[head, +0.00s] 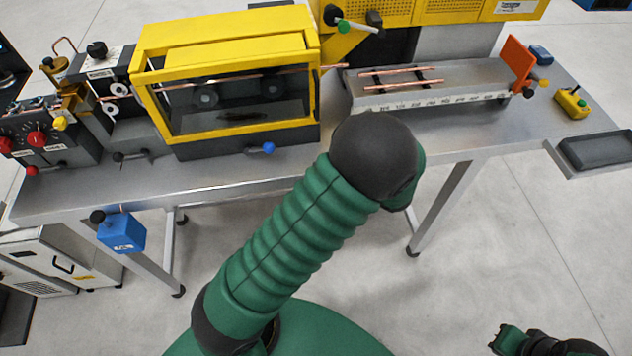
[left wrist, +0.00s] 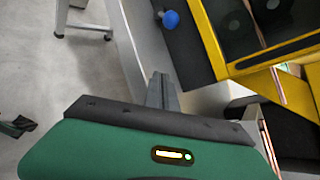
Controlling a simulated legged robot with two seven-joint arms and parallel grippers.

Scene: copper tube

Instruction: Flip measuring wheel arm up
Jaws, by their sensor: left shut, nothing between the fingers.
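I cannot tell for sure which part is the measuring wheel arm. A dark unit (head: 112,70) with a black knob (head: 96,49) and small white wheels (head: 119,89) stands at the left of the bench. Dark round wheels (head: 205,97) also show behind the window of the yellow guard (head: 222,50). My left arm crosses the middle of the head view and hides its own gripper there. In the left wrist view my left gripper (left wrist: 162,90) is shut and empty, near the bench edge and the blue-knobbed handle. Part of my right arm (head: 545,342) shows at the bottom right; its fingers are unclear.
The blue-knobbed handle (head: 262,149) sticks out below the guard. A blue box (head: 122,233) hangs at the bench front. Copper tubes (head: 400,86) lie on a scaled tray (head: 430,102) with an orange plate (head: 517,62). The floor in front is clear.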

